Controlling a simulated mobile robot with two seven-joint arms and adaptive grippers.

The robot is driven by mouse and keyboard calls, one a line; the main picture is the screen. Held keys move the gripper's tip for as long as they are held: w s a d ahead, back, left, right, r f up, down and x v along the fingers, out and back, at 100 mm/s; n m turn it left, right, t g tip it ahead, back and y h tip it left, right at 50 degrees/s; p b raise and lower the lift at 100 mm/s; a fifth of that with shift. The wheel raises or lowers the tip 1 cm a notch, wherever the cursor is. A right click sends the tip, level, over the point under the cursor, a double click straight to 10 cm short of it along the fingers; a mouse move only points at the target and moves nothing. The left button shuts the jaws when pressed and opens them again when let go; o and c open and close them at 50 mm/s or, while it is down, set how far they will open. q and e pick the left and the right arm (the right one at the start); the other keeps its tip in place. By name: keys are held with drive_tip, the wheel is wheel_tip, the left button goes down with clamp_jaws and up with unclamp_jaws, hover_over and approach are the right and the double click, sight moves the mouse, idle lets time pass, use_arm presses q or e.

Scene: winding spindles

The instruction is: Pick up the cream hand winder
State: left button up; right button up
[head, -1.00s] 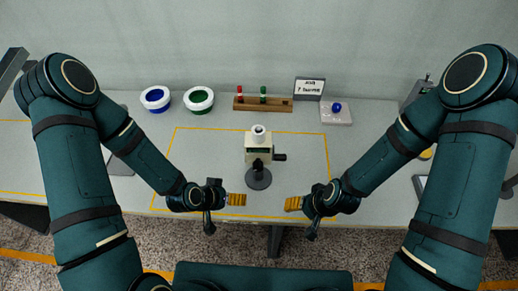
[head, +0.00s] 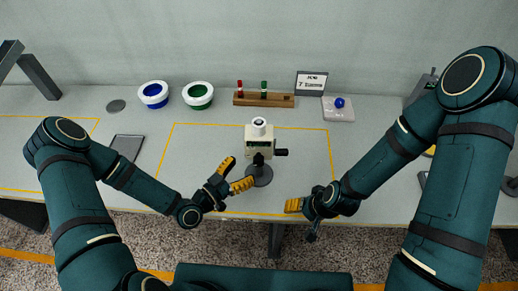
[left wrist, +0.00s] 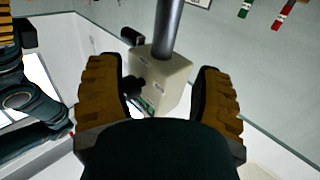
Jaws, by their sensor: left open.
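The cream hand winder (head: 259,148) is a boxy body with a white ring on top and a dark crank on its right. It stands upright on a round grey base (head: 262,178) near the table's front edge. My left gripper (head: 239,174) is open, just left of and in front of the winder, apart from it. In the left wrist view the winder body (left wrist: 172,78) shows beyond and between the two spread yellow fingers, with its grey post above it. My right gripper (head: 294,205) is to the right and in front of the winder; its finger gap cannot be made out.
A dark flat plate (head: 127,147) lies left.

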use_arm(q)
drive_tip(key=p+x, duration=0.1)
drive_tip(key=x, duration=0.7)
drive_tip(key=shift+w+a+f, duration=0.15)
drive_tip(key=shift+f, duration=0.2)
clamp_jaws()
